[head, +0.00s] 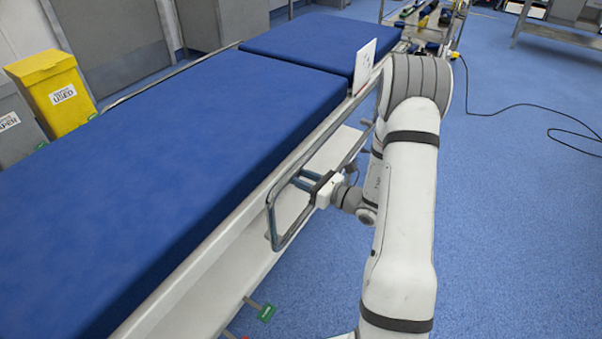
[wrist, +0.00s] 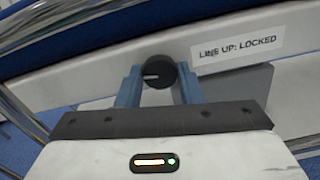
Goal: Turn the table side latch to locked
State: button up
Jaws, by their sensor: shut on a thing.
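The table side latch is a round black knob (wrist: 160,73) on the white side face of the blue-padded operating table (head: 165,310). A short white line on the knob lies roughly level, on its left half. A label reading "LINE UP: LOCKED" (wrist: 237,48) is to its right. My gripper (wrist: 159,80) has its two blue fingers shut on the knob, one on each side. In the head view my gripper (head: 299,181) reaches to the table side through the metal rail. The knob cannot be made out there.
The metal side rail (head: 272,222) surrounds the space where my gripper reaches in. A green tag (head: 267,313) hangs on a small lever lower on the table side. A white card (head: 364,66) stands at the table edge. Yellow (head: 59,92) and grey bins stand beyond.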

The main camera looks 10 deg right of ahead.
jog(key=m+p, duration=0.3)
jog(key=p, duration=0.1)
jog(key=shift+r+m, duration=0.25)
jog(key=shift+m, duration=0.15)
jog(key=m+p, duration=0.4)
jog(key=shift+m+p, duration=0.3)
jog(key=shift+p, duration=0.05)
jog(key=m+p, duration=0.3)
jog(key=m, duration=0.1)
jog(key=shift+f+m+p, duration=0.2)
jog(key=shift+m+p, duration=0.95)
jog(key=shift+m, duration=0.55)
jog(key=o, duration=1)
jog(key=shift+c, duration=0.2)
